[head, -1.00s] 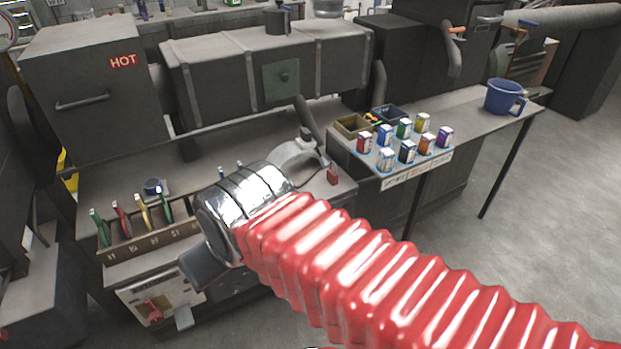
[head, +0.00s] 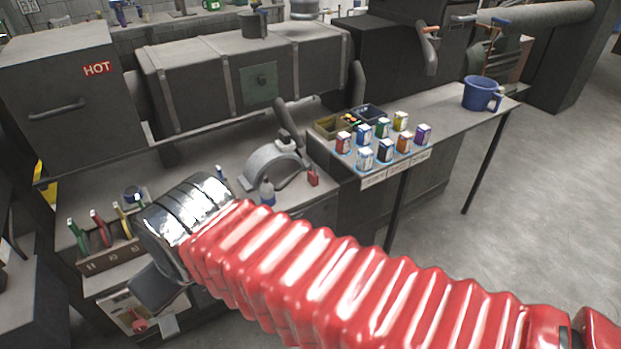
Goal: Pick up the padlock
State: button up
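I cannot pick out the padlock for certain. A small red block-like thing (head: 313,179) stands on the bench near its front right corner, beside a grey arched part; it is too small to name. Another small red thing (head: 140,325) is on a pale panel at the bench's lower front left. My red ribbed arm reaches from the lower right to a shiny metal wrist. My gripper (head: 158,289) shows as a dark piece below the wrist, in front of the bench's left part. Its fingers are mostly hidden, so its opening does not show.
A rack (head: 113,256) with coloured-handled tools stands on the bench at left. Several small coloured cans (head: 385,142), open bins (head: 332,126) and a blue mug (head: 481,93) are on the right-hand table. A box marked HOT (head: 65,90) stands behind. Floor at right is clear.

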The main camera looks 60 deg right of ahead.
aim_at(312, 177)
jog(key=z, duration=0.05)
jog(key=i, duration=1)
jog(key=u, duration=0.05)
